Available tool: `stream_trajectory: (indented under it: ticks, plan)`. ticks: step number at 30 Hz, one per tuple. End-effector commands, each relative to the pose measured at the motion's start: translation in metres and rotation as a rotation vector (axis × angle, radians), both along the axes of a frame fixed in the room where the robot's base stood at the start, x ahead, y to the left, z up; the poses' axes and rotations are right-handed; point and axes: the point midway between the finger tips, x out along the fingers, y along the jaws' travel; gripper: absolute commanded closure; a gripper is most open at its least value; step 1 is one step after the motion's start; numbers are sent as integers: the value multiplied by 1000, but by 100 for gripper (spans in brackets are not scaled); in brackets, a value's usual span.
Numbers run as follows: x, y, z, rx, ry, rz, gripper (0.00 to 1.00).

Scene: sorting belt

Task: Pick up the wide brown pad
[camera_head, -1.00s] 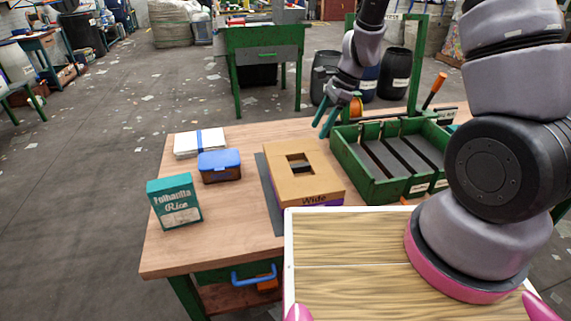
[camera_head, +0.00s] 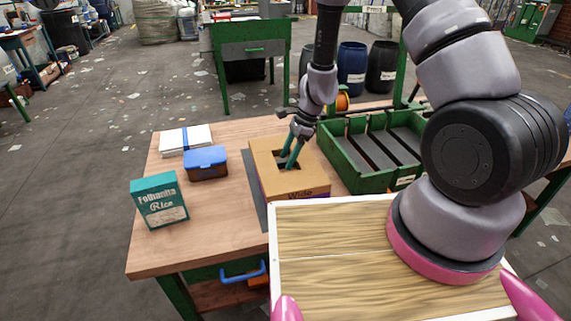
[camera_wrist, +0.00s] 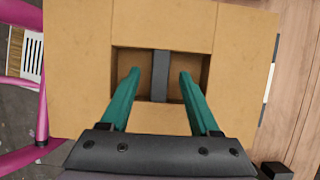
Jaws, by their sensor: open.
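The wide brown pad (camera_head: 263,165) is a thick tan block with the word "Wide" on its front, lying on the wooden table. A square opening in its top holds a dark grey bar (camera_wrist: 160,92). My gripper (camera_head: 287,167) is open, with its teal fingertips at the opening. In the wrist view, the gripper (camera_wrist: 159,72) has one finger on each side of the bar, with gaps between. The pad (camera_wrist: 75,70) fills most of that view. How deep the fingertips reach is hard to tell.
A green divided tray (camera_head: 345,160) stands right of the pad. My own wood-topped base fills the front.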

Motion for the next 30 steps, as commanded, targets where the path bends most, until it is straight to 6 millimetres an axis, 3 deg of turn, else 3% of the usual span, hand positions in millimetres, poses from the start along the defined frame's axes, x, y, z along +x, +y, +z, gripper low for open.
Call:
stream_trajectory:
  ticks: [8, 9, 13, 14, 25, 30]
  plan:
    - [0, 2, -5, 0, -1, 0, 38]
    - [0, 2, -5, 0, -1, 0, 45]
    - [0, 2, -5, 0, -1, 0, 95]
    - [0, 2, -5, 0, -1, 0, 100]
    - [0, 2, -3, 0, -1, 1, 100]
    - [1, 3, 12, 1, -5, 2, 100]
